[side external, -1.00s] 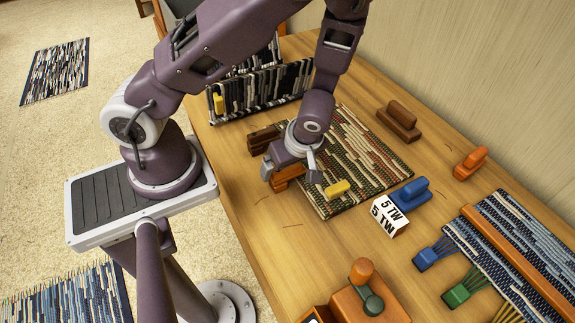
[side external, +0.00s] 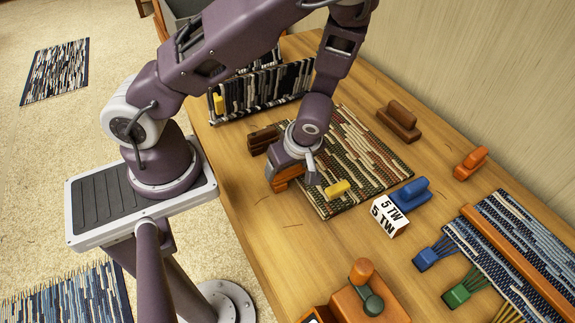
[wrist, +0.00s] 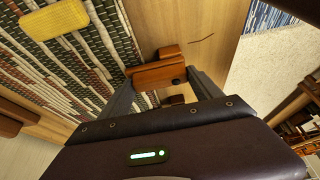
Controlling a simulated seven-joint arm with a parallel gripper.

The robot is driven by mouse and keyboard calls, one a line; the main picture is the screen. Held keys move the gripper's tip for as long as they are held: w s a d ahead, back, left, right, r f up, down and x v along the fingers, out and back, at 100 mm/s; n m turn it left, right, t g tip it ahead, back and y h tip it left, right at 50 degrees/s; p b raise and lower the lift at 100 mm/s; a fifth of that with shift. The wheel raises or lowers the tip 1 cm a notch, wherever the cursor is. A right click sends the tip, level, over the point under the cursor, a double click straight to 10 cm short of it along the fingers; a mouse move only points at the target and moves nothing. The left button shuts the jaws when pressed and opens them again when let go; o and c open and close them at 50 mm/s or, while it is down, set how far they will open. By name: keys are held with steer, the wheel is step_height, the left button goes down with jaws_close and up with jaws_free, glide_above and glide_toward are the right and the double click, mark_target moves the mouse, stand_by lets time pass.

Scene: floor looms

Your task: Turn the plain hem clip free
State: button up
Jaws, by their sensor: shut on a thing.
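An orange-brown clip (side external: 282,184) sits at the near edge of the striped mat (side external: 372,160), and I take it to be the plain hem clip. My gripper (side external: 291,178) points down over it, shut on it. In the wrist view the clip (wrist: 158,73) lies between the fingertips of my gripper (wrist: 160,76), its raised grip facing the bare wood. The clip's end meets the mat's edge; whether it still grips the hem cannot be seen. A yellow block (side external: 337,189) lies on the mat, to the right of my gripper.
A dark brown clip (side external: 262,140) stands close behind my gripper. A brown clip (side external: 398,122), a blue clip (side external: 410,193) and an orange clip (side external: 470,163) stand around the mat. A "5 TW" block (side external: 388,216) is near the blue clip.

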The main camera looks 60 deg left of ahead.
steer(key=shift+a+n, duration=0.1)
steer(key=shift+n, duration=0.2)
steer(key=n, duration=0.1)
steer(key=n+g, duration=0.1)
steer(key=n, duration=0.1)
steer(key=shift+a, duration=0.3)
steer(key=n+g, duration=0.1)
steer(key=n, duration=0.1)
steer(key=a+n+g+h, duration=0.1)
steer(key=n, duration=0.2)
steer(key=shift+s+n, duration=0.1)
steer(key=shift+n, duration=0.2)
steer(key=n, duration=0.1)
steer(key=n+h, duration=0.1)
steer(key=n, duration=0.1)
steer(key=n+g, duration=0.1)
steer(key=shift+s+a+h, duration=0.3)
steer(key=shift+a+h, duration=0.05)
steer(key=shift+h, duration=0.05)
steer(key=shift+s+a+n+h, duration=0.1)
steer(key=shift+n+h, duration=0.15)
steer(key=shift+n, duration=0.5)
steer(key=shift+s+n+h, duration=0.15)
steer(key=shift+n+h, duration=0.15)
steer(key=shift+n, duration=0.4)
steer(key=shift+s+a+n+h, duration=0.1)
steer(key=shift+n+h, duration=0.15)
steer(key=shift+n, duration=0.5)
